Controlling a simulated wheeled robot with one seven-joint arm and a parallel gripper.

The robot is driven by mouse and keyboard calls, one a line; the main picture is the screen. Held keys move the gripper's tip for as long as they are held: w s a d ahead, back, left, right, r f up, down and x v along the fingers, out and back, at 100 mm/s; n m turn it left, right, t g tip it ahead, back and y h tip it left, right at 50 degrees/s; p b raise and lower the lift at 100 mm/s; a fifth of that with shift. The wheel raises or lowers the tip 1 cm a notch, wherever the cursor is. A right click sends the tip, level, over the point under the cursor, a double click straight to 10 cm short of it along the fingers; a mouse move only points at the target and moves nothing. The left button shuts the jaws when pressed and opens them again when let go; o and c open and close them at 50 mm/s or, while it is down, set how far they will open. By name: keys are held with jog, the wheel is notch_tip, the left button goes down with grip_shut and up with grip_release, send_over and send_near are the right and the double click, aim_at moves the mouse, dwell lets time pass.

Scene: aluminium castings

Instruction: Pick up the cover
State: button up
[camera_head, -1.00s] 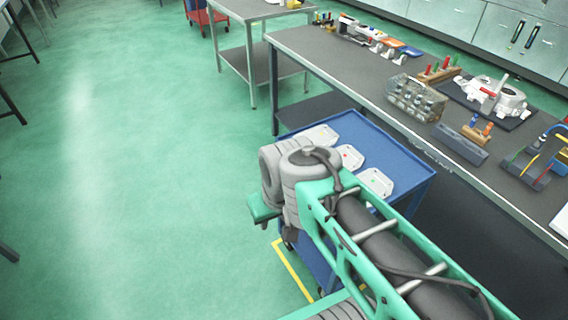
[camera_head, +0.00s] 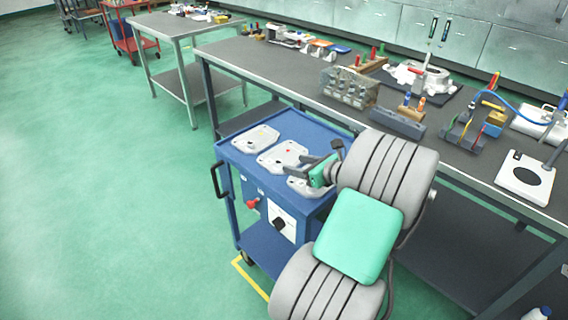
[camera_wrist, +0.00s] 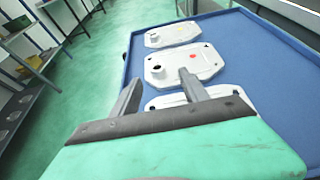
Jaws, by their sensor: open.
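Three pale metal covers lie in a row on the blue cart's top. The far cover (camera_head: 256,139) is plain to see, and it also shows in the wrist view (camera_wrist: 172,34). The middle cover (camera_head: 280,156) carries a small red dot; in the wrist view (camera_wrist: 170,72) it has a dark round hole at its left. The near cover (camera_head: 300,187) is partly hidden by my gripper, and in the wrist view (camera_wrist: 215,92) the fingers cross it. My gripper (camera_head: 300,168) is open and empty, above the near cover. Its two fingers (camera_wrist: 160,77) point towards the middle cover.
The blue cart (camera_head: 325,127) has a raised rim and stands beside a long grey workbench (camera_head: 290,75). The bench holds a glass-like box (camera_head: 348,88), tool racks, a casting and a white plate (camera_head: 525,178).

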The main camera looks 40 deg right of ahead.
aim_at(277, 161)
jog(key=x, duration=0.7)
jog(key=shift+w+a+f, duration=0.2)
jog(key=shift+a+f, duration=0.1)
jog(key=shift+c, duration=0.4)
grip_shut()
jog(key=shift+r, duration=0.1)
